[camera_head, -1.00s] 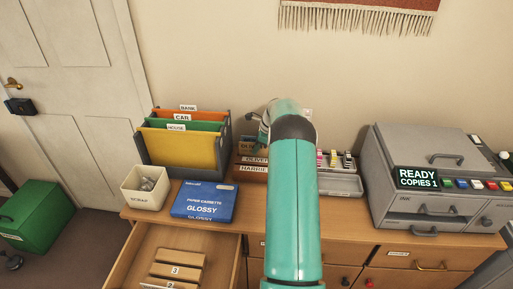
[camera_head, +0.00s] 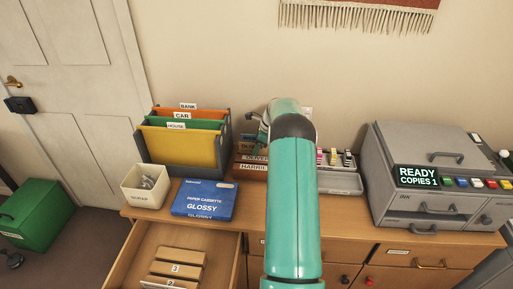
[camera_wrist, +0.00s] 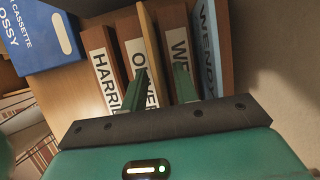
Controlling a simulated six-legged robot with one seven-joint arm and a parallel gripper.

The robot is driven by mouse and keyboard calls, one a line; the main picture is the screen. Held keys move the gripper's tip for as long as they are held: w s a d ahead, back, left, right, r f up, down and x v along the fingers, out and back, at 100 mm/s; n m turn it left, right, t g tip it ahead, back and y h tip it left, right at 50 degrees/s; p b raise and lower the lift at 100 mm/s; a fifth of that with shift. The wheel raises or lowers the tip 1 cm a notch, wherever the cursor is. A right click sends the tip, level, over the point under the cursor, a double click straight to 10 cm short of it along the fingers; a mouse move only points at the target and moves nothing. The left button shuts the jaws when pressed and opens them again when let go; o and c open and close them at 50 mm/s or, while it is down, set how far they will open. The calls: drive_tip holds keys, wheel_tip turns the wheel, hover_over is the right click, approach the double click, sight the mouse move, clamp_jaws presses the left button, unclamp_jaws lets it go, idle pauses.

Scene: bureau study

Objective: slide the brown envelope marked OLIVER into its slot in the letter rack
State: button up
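The letter rack (camera_head: 252,173) stands on the bureau behind my arm, and its labelled panels show close up in the wrist view. There, the panels read HARRIET, OLIVER (camera_wrist: 140,75) and a partly hidden WE... label. A plain tan edge, which looks like the brown envelope (camera_wrist: 151,45), stands upright right behind the OLIVER panel and rises above it. Its own marking is not visible. My gripper (camera_wrist: 162,68) is over the rack with its green fingers apart, one on each side of the tan edge, with visible gaps. The fingers hide part of the labels.
A light-blue WENDY envelope (camera_wrist: 207,45) stands in the neighbouring slot. A blue paper cassette box (camera_head: 204,200), a scrap pot (camera_head: 145,190) and a folder holder (camera_head: 226,150) are to the left. A grey copier (camera_head: 420,160) is to the right. A drawer (camera_head: 215,245) is open in front.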

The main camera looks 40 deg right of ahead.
drive_tip(key=v, duration=1.3)
drive_tip(key=shift+r, duration=0.4)
drive_tip(key=shift+d, duration=0.1)
drive_tip(key=s+a+r+n+h, duration=0.1)
drive_tip(key=a+r+n, duration=0.65)
drive_tip(key=a, duration=0.75)
drive_tip(key=s+a+r+n+h, duration=0.1)
drive_tip(key=a+r+n, duration=0.4)
drive_tip(key=a+r, duration=0.7)
drive_tip(key=s+a+n, duration=0.4)
drive_tip(key=s+a, duration=0.2)
drive_tip(key=a, duration=0.2)
drive_tip(key=s+a+n, duration=0.4)
drive_tip(key=s+a, duration=0.1)
drive_tip(key=a, duration=0.3)
drive_tip(key=s+a+f+n+t, duration=0.2)
drive_tip(key=s+a+f+n, duration=0.3)
drive_tip(key=s, duration=0.6)
drive_tip(key=a+n, duration=0.2)
drive_tip(key=shift+s+a+f+n+h, duration=0.2)
drive_tip(key=shift+a+n+h, duration=0.05)
drive_tip(key=shift+n+h, duration=0.15)
